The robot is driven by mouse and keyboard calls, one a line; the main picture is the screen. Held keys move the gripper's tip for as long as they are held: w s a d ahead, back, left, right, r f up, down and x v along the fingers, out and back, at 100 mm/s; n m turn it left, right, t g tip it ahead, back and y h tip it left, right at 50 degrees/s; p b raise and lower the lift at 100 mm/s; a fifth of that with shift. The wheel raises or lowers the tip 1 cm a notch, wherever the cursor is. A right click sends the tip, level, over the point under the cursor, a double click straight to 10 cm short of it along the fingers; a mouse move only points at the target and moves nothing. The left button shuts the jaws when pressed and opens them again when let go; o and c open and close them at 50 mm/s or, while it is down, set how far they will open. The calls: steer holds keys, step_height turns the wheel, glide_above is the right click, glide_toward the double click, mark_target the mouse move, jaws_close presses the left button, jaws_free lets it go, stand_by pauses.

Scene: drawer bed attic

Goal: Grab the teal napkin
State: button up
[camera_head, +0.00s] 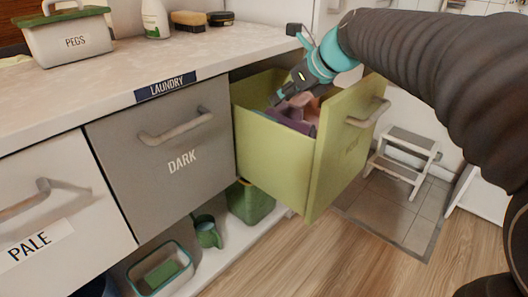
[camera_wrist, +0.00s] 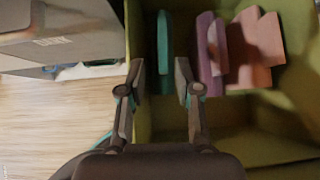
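The teal napkin (camera_wrist: 164,45) stands on edge in the open green drawer in the wrist view, a narrow upright strip. My gripper (camera_wrist: 160,75) is open, with one finger to each side of the napkin's line. The napkin shows between and beyond the fingertips, and I cannot tell how deep the fingers are around it. In the head view my gripper (camera_head: 277,99) points down into the green drawer (camera_head: 272,148). The napkin is mostly hidden there behind the drawer's wall and my gripper.
In the drawer, a purple cloth (camera_wrist: 207,50) and a salmon-pink cloth (camera_wrist: 258,48) are right of the napkin. The drawer's walls stand close around my gripper. The grey DARK drawer (camera_head: 175,150) is shut. A step stool (camera_head: 402,160) stands at right.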

mark_target(268, 117)
step_height(268, 117, down, 2)
steer(key=shift+a+f+b, duration=0.1)
steer(key=shift+f+b, duration=0.05)
steer(key=shift+b, duration=0.5)
steer(key=shift+w+b+x, duration=0.2)
steer(key=shift+b+x, duration=0.6)
steer(key=shift+x, duration=2.9)
jaws_close()
